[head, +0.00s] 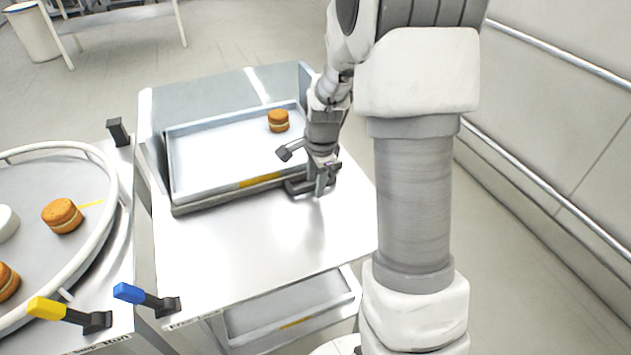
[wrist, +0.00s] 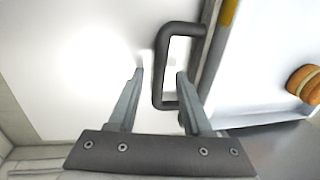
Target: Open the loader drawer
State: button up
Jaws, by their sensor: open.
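The loader drawer (head: 215,197) appears as a shallow grey metal tray with a yellow mark on its front edge, set in a box on the white-topped table. One round filled biscuit (head: 278,121) is in it and also shows in the wrist view (wrist: 304,85). A dark bar handle (head: 297,187) is at the drawer's front right. My gripper (head: 322,184) is open at the handle. In the wrist view, the handle's long bar (wrist: 160,68) lies between my fingertips (wrist: 160,73), with the right finger over the handle's opening. Contact cannot be told.
A round railed table (head: 122,180) with filled biscuits (head: 62,215) stands at left. A yellow lever (head: 46,308) and a blue lever (head: 129,292) are at front left. A lower tray (head: 290,300) shows under the white tabletop (head: 235,260), whose front is clear. A railed wall (head: 560,130) is at right.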

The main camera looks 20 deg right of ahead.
grip_shut()
dwell(1.4)
